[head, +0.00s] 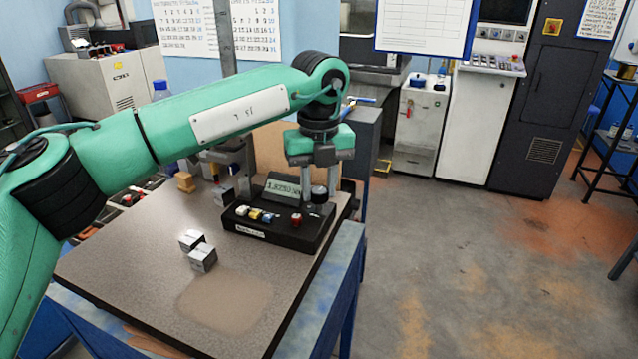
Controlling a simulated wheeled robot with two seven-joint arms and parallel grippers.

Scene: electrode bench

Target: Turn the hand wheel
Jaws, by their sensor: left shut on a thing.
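My left gripper (319,190) points down over the right end of a black console (262,228) on the bench. Its two grey fingers are shut on a small dark round knob, the hand wheel (319,194), at the back right of the console. The fingers and palm hide part of the wheel. My right gripper is not in view.
Two small metal blocks (203,258) sit on the bench top (130,262) in front of the console. A grey upright post (224,38) stands behind my left arm. The bench front is clear. Open floor lies to the right, with cabinets (548,95) behind.

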